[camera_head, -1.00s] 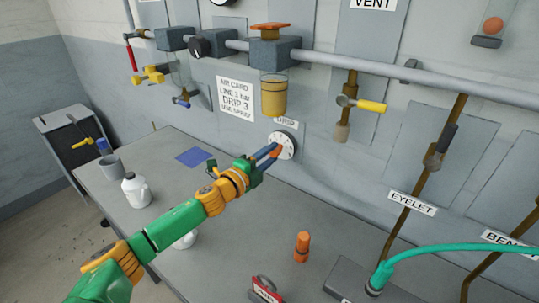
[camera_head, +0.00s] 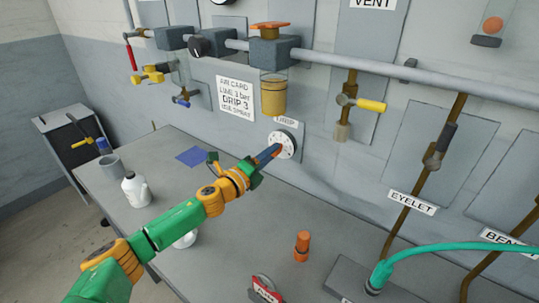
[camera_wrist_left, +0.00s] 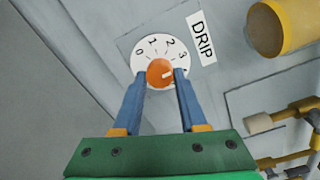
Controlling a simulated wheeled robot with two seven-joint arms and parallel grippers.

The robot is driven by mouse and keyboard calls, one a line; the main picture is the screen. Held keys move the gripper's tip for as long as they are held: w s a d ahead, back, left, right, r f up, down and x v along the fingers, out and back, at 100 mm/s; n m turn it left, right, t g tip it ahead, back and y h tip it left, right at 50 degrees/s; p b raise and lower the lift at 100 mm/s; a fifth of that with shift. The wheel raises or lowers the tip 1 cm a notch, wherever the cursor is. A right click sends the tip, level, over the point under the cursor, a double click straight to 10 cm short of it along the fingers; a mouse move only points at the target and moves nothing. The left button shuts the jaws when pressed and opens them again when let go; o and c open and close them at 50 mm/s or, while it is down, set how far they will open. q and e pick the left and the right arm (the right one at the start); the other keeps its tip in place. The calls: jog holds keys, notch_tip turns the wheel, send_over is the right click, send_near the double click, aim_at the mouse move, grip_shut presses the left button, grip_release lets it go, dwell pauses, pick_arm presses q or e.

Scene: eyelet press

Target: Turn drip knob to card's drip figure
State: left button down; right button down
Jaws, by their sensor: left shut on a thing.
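The drip knob is a small orange knob (camera_wrist_left: 158,70) at the centre of a white round dial (camera_head: 285,145) on the wall. The dial reads 0, 1, 2, 3 in the left wrist view, beside a DRIP label (camera_wrist_left: 202,38). The knob's white mark points right, near the 3 side; I cannot tell whether it lines up exactly. The white card (camera_head: 236,99) on the wall reads DRIP 3. My left gripper (camera_head: 277,151) is shut on the knob, with blue fingers on both sides of it; it also shows in the left wrist view (camera_wrist_left: 160,80). My right gripper is not in view.
A yellow-brown bowl (camera_head: 273,98) hangs above the dial under the pipe. A yellow-handled valve (camera_head: 370,105) is to its right.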

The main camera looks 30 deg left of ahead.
pick_arm(q)
jog(key=shift+c, duration=2.3)
grip_release()
jog(key=s+b, duration=0.2)
jog(key=s, duration=0.5)
jog(key=shift+a+b, duration=0.4)
